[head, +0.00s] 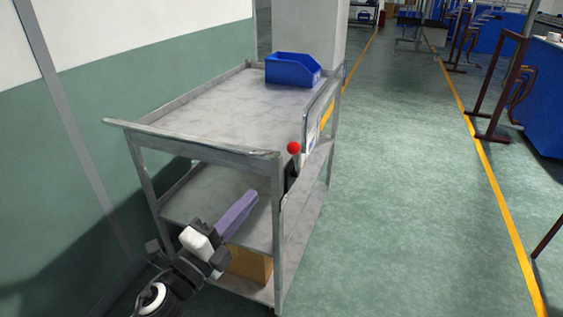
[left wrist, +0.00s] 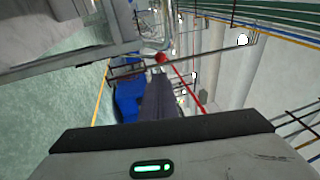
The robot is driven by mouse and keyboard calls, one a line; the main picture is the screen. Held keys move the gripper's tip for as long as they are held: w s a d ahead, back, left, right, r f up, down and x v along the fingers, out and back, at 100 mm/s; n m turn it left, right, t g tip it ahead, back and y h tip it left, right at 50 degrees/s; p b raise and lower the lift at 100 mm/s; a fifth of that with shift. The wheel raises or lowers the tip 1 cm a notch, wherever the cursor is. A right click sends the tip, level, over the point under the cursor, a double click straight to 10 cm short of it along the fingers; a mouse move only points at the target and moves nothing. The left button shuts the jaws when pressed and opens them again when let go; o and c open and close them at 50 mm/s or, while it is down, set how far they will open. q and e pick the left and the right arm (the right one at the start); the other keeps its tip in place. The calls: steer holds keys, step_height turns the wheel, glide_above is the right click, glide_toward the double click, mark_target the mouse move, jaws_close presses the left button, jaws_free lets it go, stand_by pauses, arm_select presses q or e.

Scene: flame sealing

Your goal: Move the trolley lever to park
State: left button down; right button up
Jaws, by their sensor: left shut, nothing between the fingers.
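The grey metal trolley (head: 215,110) stands beside the wall, with its near end toward me. The lever's red ball knob (head: 293,147) is at the trolley's near right corner, just below the top shelf, on a short, roughly upright stem. My left gripper (head: 248,200) is shut and empty, below and left of the knob, in front of the trolley's near end. A gap separates it from the knob. In the left wrist view, the shut fingers (left wrist: 158,92) point up the picture, with a red knob (left wrist: 161,57) just beyond their tips. My right gripper is not in view.
A blue bin (head: 291,70) sits on the top shelf's far end. A brown box (head: 250,264) is on the bottom shelf, partly hidden by my arm. The green floor (head: 400,180) right of the trolley is clear; dark red frames (head: 495,95) stand beyond the yellow line.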

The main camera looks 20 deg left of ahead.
arm_select(q)
steer(key=p, duration=0.2)
glide_toward(290, 152)
steer(key=x, duration=0.6)
steer(key=shift+w, duration=0.25)
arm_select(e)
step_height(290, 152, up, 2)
arm_select(q)
steer(key=shift+r, duration=0.1)
